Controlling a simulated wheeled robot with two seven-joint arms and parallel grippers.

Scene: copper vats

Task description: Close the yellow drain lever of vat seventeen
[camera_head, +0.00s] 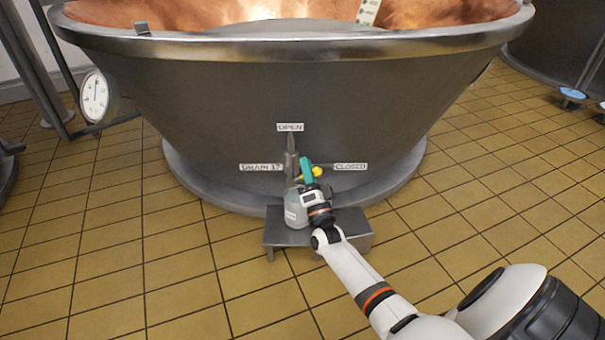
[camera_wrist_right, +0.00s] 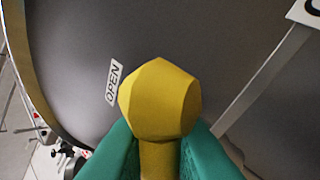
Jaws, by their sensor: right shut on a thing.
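The yellow drain lever (camera_head: 317,171) sits low on the front of the vat (camera_head: 280,90), among labels reading OPEN (camera_head: 290,127), DRAIN 17 (camera_head: 261,167) and CLOSED (camera_head: 350,166). Its yellow knob lies just left of the CLOSED label. My right gripper (camera_head: 306,170) is at the lever. In the right wrist view the yellow knob (camera_wrist_right: 160,100) stands between the green fingers, which are shut on the stem below it. The OPEN label (camera_wrist_right: 114,82) shows left of the knob. My left gripper is not in view.
A small grey step (camera_head: 350,228) with a pale container (camera_head: 296,207) on it stands below the drain. A round dial gauge (camera_head: 94,96) is at the vat's left side. The tiled floor (camera_head: 180,280) in front is clear.

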